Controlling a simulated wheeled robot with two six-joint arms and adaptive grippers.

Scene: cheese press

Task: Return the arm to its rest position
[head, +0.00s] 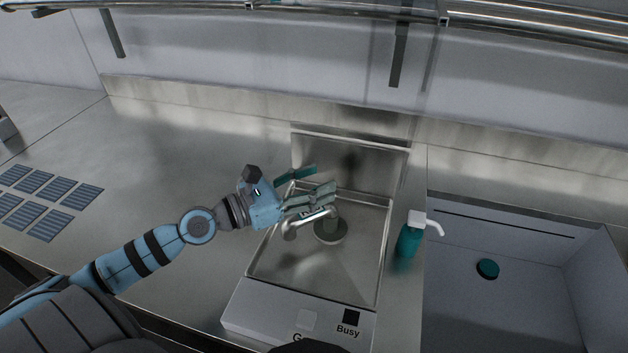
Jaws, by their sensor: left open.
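My left arm reaches in from the lower left. Its left gripper (318,181) is open, with its teal fingers apart and nothing seen between them. It hovers over a square metal-topped machine (352,276), near the machine's back left part. A curved metal piece (291,231) shows just below the fingers, and a round dark grey disc (331,236) lies in the machine's recess. Whether the fingers touch the curved piece cannot be told. My right gripper is not in view.
A teal soap bottle with a white pump (409,240) stands right of the machine. Further right is a grey sink (519,306) with a teal round piece (487,268). Several dark ribbed pads (51,224) lie at left. The metal counter (190,130) behind the arm is clear. Rails run above.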

